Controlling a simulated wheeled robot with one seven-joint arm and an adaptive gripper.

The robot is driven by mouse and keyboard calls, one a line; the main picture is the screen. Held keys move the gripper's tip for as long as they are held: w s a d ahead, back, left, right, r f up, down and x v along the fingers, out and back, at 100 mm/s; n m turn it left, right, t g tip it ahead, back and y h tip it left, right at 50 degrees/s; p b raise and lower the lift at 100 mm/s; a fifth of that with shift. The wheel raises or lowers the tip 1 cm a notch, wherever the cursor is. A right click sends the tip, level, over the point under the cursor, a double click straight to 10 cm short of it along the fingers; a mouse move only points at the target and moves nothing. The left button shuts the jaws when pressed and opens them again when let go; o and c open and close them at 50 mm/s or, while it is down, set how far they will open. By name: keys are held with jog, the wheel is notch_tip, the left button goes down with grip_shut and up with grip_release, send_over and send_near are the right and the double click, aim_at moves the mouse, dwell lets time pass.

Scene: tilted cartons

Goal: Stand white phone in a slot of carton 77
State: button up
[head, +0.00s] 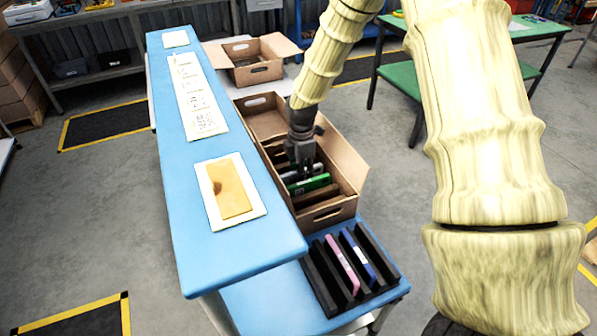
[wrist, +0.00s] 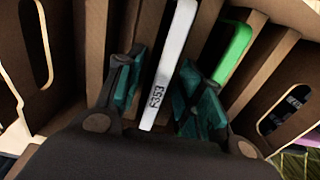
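The white phone (wrist: 172,58), marked with small dark characters, stands on edge in a slot between brown dividers in the wrist view. My gripper (wrist: 163,95) straddles it, one teal-padded finger on each side, with narrow gaps seeming to show between pads and phone. In the head view my gripper (head: 301,165) points down into the open brown carton (head: 344,163) and mostly hides the white phone. No number is readable on this carton. A green phone (head: 310,184) stands in a nearby slot and also shows right of the fingers in the wrist view (wrist: 233,52).
A black slotted rack (head: 322,279) in front of the carton holds a pink phone (head: 342,263) and a blue phone (head: 358,256). A blue bench (head: 270,240) with papers runs along the left. Another open carton (head: 257,73) stands behind. Carton walls and dividers closely surround my fingers.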

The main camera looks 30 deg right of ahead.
notch_tip(320, 180, up, 12)
dwell(0.9)
jog(key=shift+w, duration=0.1)
notch_tip(320, 180, up, 7)
jog(key=p, duration=0.6)
jog(key=shift+p, duration=0.35)
jog(key=shift+f, duration=0.1)
